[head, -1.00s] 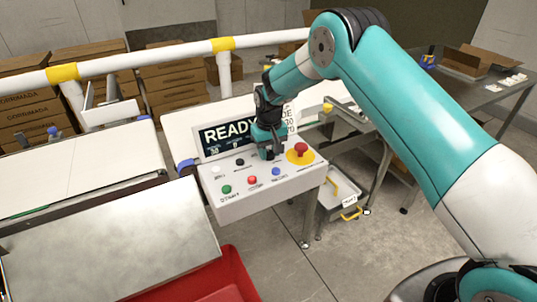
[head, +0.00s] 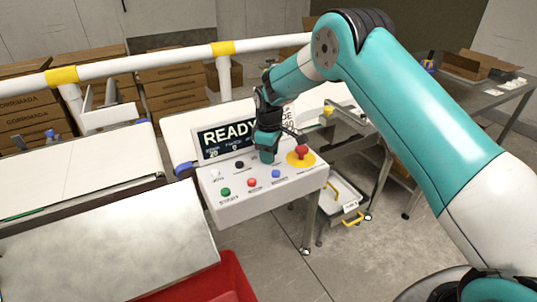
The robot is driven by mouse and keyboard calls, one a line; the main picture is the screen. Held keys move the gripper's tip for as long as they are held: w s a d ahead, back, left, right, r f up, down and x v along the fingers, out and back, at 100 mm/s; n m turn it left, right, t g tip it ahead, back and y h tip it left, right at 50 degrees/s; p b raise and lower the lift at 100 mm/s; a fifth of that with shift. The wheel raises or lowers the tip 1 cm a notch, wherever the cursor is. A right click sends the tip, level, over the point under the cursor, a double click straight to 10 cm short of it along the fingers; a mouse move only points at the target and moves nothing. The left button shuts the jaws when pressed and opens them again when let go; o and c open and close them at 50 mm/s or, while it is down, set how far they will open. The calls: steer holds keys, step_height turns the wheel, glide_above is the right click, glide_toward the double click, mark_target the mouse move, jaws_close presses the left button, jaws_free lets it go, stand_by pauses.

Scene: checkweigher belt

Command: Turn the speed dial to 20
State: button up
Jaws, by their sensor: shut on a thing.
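The control box (head: 262,200) has a sloped white panel with buttons. Its display (head: 228,140) reads READY, with a small number below that looks like 20. My gripper (head: 267,156) points down at the upper middle of the panel, between the small black knob (head: 240,165) and the red emergency button (head: 301,152). It is shut on the speed dial, which its fingers hide. The dial's pointer cannot be seen. My wrist also covers the right part of the display.
Green (head: 226,192), red (head: 252,182) and blue (head: 276,174) buttons sit in front of my gripper. The red emergency button on its yellow base is close on the right. A yellow-banded white rail (head: 150,62) runs behind. A red bin (head: 235,275) stands below left.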

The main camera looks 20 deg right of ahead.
steer(key=shift+n, duration=0.4)
steer(key=o, duration=0.9)
step_height(320, 180, up, 18)
steer(key=shift+f+b, duration=0.25)
steer(key=shift+b, duration=0.75)
